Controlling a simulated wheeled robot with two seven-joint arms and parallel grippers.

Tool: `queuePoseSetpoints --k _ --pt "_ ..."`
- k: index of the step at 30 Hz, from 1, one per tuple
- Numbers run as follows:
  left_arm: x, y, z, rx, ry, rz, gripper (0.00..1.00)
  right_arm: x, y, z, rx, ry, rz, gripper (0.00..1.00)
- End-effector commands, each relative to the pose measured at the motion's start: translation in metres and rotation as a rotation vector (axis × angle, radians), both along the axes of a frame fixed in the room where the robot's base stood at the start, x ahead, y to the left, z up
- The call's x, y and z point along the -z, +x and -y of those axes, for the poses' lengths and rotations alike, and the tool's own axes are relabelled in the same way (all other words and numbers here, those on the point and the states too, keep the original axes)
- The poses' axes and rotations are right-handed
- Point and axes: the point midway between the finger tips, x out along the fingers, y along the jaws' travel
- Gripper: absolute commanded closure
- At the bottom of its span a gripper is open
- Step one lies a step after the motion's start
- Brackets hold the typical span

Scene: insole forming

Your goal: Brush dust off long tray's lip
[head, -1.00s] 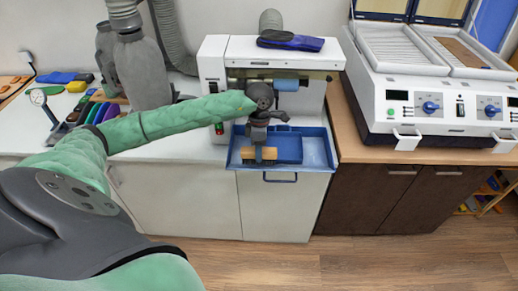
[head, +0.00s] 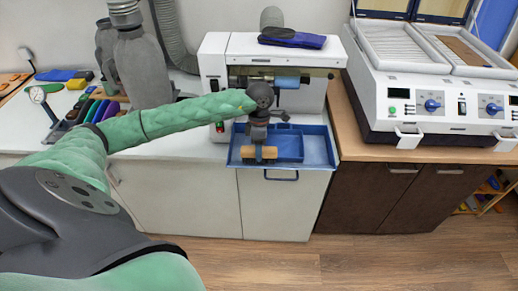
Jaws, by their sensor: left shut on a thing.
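The long blue tray (head: 318,146) sits at the front of the white grinding machine, above a cabinet. A brush with a wooden back (head: 259,154) is at the tray's front left lip. My left gripper (head: 258,137) is above the brush and shut on it, reaching in from the left over the tray. The brush's bristles and any dust on the lip are too small to tell. My right gripper is not in view.
The white machine (head: 215,60) stands right behind the tray, with a dark blue item (head: 292,39) on top. A white heating unit (head: 440,100) stands to the right. Dust bags and a hose (head: 140,68) are at the left. Coloured insoles (head: 98,108) lie on the left counter.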

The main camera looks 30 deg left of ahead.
Motion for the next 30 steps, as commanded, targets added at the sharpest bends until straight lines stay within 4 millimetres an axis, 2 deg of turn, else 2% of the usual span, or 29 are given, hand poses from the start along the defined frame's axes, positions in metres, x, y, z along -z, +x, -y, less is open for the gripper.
queuePoseSetpoints --k 1,12,30 --pt "0.005 0.000 0.000 0.000 0.000 0.000 0.97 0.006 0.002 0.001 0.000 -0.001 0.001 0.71" --pt "0.016 0.000 0.000 0.000 0.000 0.000 0.97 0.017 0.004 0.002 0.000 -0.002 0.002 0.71" --pt "0.025 0.000 0.000 0.000 0.000 0.000 0.97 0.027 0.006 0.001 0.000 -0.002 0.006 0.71"
